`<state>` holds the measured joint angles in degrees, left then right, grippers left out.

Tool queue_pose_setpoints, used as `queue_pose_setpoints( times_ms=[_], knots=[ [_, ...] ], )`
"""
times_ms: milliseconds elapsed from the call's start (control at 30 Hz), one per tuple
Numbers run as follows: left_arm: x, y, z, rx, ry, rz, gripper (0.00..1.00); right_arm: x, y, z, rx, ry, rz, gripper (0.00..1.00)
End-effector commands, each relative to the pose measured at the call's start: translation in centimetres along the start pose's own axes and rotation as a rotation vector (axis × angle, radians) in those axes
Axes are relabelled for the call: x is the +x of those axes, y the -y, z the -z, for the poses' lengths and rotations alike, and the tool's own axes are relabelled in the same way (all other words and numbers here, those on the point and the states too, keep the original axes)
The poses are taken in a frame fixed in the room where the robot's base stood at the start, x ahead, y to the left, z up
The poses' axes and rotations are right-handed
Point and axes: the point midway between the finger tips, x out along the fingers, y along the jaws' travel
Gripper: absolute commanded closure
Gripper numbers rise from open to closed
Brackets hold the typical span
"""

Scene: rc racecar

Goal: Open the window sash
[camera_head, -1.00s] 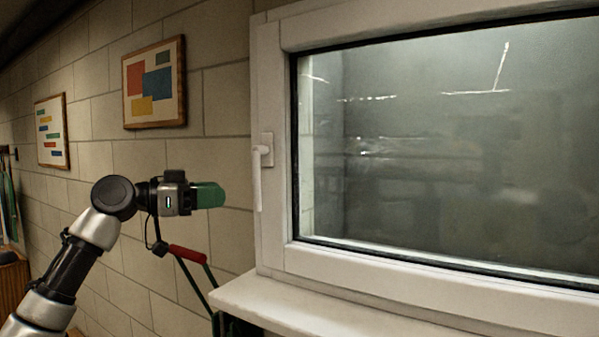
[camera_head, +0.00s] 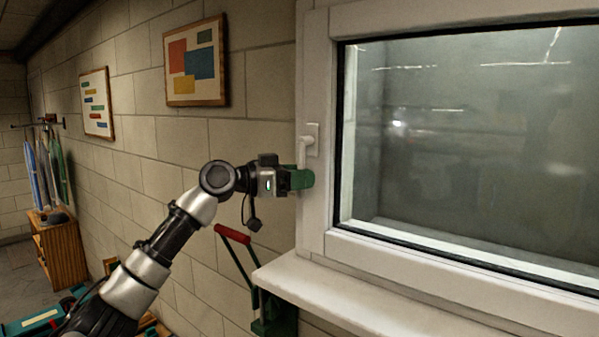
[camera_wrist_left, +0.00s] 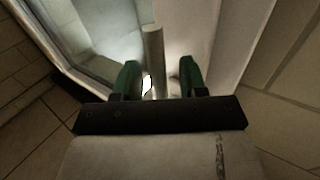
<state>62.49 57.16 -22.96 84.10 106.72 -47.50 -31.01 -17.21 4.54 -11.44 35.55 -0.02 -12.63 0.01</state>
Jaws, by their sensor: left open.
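The white window sash (camera_head: 325,210) fills the right of the head view and is closed in its frame. Its white handle (camera_head: 304,152) sits on the left side of the sash and points down. My left gripper (camera_head: 307,178) is at the lower end of the handle, its green fingers partly covering it. In the left wrist view, the handle (camera_wrist_left: 153,60) runs between the two green fingers of my left gripper (camera_wrist_left: 160,78), which stand apart with gaps on both sides. My right gripper is not in view.
A white sill (camera_head: 350,296) juts out below the window. A green tool with a red grip (camera_head: 233,234) stands below my left arm. Two framed pictures, one of them with large blocks (camera_head: 195,62), hang on the brick wall. A wooden cabinet (camera_head: 60,248) stands at the far left.

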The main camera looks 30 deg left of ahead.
Motion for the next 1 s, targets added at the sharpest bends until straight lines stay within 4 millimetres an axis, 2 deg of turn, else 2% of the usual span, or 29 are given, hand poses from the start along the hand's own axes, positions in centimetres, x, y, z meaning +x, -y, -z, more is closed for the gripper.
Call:
queue_pose_setpoints(
  times_ms=[133, 167, 400, 433, 767, 1000],
  knots=[
    [0.0, 0.0, -0.1, 0.0, 0.0, -0.001, 0.58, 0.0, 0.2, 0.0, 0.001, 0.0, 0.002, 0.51],
    [0.0, 0.0, -0.1, 0.0, 0.0, -0.001, 0.61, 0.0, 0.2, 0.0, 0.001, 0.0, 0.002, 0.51],
    [0.0, 0.0, 0.0, -0.001, 0.0, -0.001, 0.98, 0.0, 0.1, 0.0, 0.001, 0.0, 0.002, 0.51],
    [0.0, 0.0, 0.0, -0.001, 0.0, -0.001, 1.0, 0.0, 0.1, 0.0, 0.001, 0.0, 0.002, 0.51],
    [0.0, 0.0, -0.1, -0.009, -0.007, 0.0, 1.0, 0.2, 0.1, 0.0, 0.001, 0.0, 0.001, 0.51],
    [0.2, -0.4, -0.2, -0.082, -0.057, 0.0, 1.0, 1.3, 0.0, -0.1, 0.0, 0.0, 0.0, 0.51]
  ],
)
